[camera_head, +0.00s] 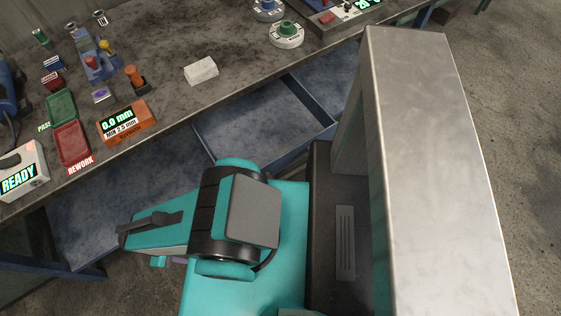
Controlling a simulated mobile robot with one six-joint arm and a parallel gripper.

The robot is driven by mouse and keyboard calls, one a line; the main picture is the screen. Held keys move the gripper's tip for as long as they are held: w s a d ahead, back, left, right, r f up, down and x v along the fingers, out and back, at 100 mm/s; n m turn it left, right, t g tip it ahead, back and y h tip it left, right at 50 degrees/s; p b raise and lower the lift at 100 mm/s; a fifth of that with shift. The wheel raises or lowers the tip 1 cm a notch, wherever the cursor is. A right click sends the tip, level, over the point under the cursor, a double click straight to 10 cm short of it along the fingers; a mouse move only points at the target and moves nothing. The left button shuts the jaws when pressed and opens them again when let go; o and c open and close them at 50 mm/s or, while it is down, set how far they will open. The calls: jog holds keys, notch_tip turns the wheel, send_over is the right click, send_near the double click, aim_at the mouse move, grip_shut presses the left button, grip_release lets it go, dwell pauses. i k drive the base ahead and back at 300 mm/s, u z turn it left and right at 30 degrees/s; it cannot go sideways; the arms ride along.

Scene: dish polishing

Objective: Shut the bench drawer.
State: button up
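The bench drawer (255,122) stands pulled out from under the front edge of the workbench (235,45). It has thin blue walls and a grey-blue floor, and the part of it that shows is empty. My arm and column hide part of its near side. My teal and black arm is folded low in front of the bench, left of the drawer. Its outer end, which looks like my gripper (150,228), points left and lies apart from the drawer in the picture. Its fingers cannot be made out clearly.
The bench top holds a green tray (61,106), a red tray (72,142), an orange gauge box (126,122), a white block (201,70) and a round dial unit (286,35). A lower bench shelf (95,215) lies at left. Open floor (500,130) shows at right.

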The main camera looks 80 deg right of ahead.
aim_at(272, 126)
jog(key=z, duration=0.9)
jog(key=k, duration=1.55)
jog(key=z, duration=0.8)
